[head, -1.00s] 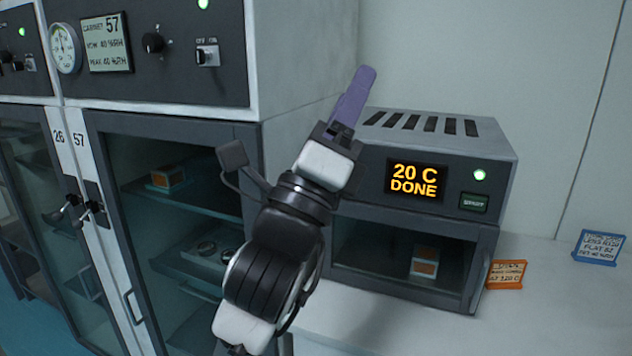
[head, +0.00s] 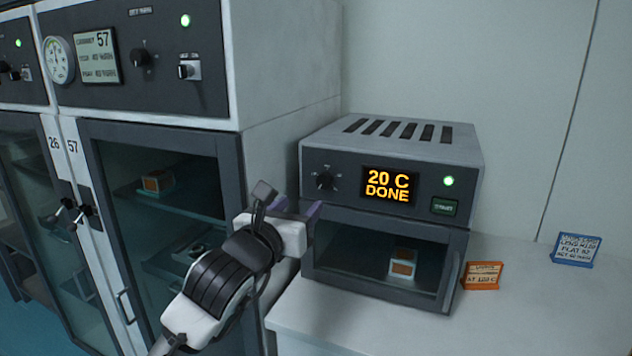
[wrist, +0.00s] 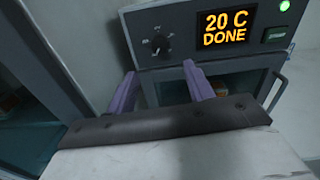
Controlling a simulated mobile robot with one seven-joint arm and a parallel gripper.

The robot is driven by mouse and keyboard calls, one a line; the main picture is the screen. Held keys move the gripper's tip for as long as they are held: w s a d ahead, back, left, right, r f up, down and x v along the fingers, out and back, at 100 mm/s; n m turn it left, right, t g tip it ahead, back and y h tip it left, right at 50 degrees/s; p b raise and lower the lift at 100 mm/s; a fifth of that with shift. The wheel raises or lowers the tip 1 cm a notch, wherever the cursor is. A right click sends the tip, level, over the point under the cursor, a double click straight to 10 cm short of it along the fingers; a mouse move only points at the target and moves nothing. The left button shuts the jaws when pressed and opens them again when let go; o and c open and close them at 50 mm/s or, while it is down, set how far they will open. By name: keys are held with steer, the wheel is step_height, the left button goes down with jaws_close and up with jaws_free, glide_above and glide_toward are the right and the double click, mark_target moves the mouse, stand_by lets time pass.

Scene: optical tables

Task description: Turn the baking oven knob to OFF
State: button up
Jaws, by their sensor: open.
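The baking oven (head: 390,155) stands on a white bench to the right of the cabinets. Its black knob (head: 325,180) is on the left of the front panel, left of a display (head: 389,185) reading "20 C DONE". The knob also shows in the wrist view (wrist: 159,43), beyond and above my fingers; its exact setting is too small to read. My gripper (head: 297,207) is in front of the oven's left edge, a little below and left of the knob. In the wrist view its two purple fingers (wrist: 163,88) are apart with nothing between them, and do not touch the knob.
The oven door (head: 385,262) is closed, with a small boxed item (head: 403,263) inside. A green lamp (head: 448,181) is lit. Cabinet 57 (head: 175,240) stands close on the left. An orange sign (head: 483,276) and a blue sign (head: 576,250) stand on the bench at right.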

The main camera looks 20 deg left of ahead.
mark_target(323, 183)
steer(key=w+p, duration=0.3)
steer(key=w, duration=0.7)
steer(key=shift+w+d+p, duration=0.15)
steer(key=shift+d+p, duration=0.05)
steer(key=shift+p, duration=0.2)
steer(key=c, duration=1)
